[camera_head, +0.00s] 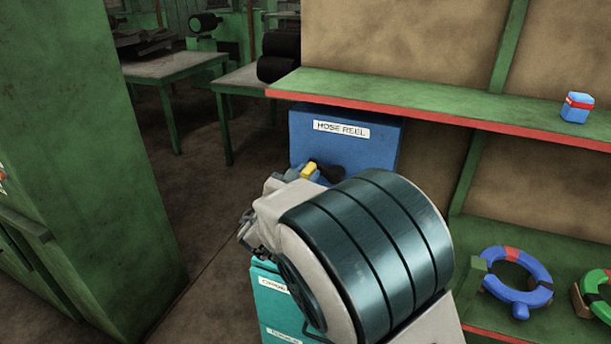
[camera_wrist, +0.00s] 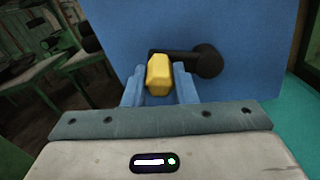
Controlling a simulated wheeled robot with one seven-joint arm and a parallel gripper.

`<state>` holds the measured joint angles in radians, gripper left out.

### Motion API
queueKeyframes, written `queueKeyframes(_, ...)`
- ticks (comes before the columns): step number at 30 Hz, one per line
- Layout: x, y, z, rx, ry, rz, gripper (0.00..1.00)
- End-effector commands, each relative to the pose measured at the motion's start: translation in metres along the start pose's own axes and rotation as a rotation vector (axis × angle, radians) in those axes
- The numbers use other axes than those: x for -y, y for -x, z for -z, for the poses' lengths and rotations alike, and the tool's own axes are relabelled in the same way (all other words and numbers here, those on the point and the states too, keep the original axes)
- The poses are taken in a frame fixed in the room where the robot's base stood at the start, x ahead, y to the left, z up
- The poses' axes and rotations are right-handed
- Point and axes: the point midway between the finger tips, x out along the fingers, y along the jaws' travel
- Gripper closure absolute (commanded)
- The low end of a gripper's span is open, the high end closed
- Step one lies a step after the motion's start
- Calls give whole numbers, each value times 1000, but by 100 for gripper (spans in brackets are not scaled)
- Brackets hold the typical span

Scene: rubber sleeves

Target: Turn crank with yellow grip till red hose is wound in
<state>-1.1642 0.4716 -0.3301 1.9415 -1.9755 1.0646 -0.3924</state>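The blue hose reel box (camera_head: 372,146), labelled "HOSE REEL", stands under the green shelf. Its dark crank runs from a round black hub (camera_wrist: 208,60) leftward to the yellow grip (camera_wrist: 158,74). The yellow grip (camera_head: 309,171) also shows in the head view, just past my wrist. My gripper (camera_wrist: 159,80) has its two blue fingers on either side of the yellow grip, with no clear gap at the tips; it appears shut on it. In the head view my arm hides most of the fingers and the lower box. No red hose is visible in either view.
A teal cabinet (camera_head: 268,312) stands below, partly behind my arm. The red-edged green shelf (camera_head: 440,98) is above, with a blue container (camera_head: 577,107). Blue (camera_head: 517,281) and green rings lie at right. A tall green cabinet (camera_head: 80,150) stands left, with open floor between.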

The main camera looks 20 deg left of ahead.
Motion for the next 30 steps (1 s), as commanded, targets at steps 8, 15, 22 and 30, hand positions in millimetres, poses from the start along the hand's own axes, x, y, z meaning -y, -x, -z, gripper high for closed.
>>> queueKeyframes(8, 1, 0, 0, 0, -55, 1, 100)
queueKeyframes(15, 5, 0, -6, 3, -208, 1, 100)
queueKeyframes(22, 11, 0, -15, 3, -413, 0, 100)
queueKeyframes(30, 21, 0, -27, 3, -661, 2, 100)
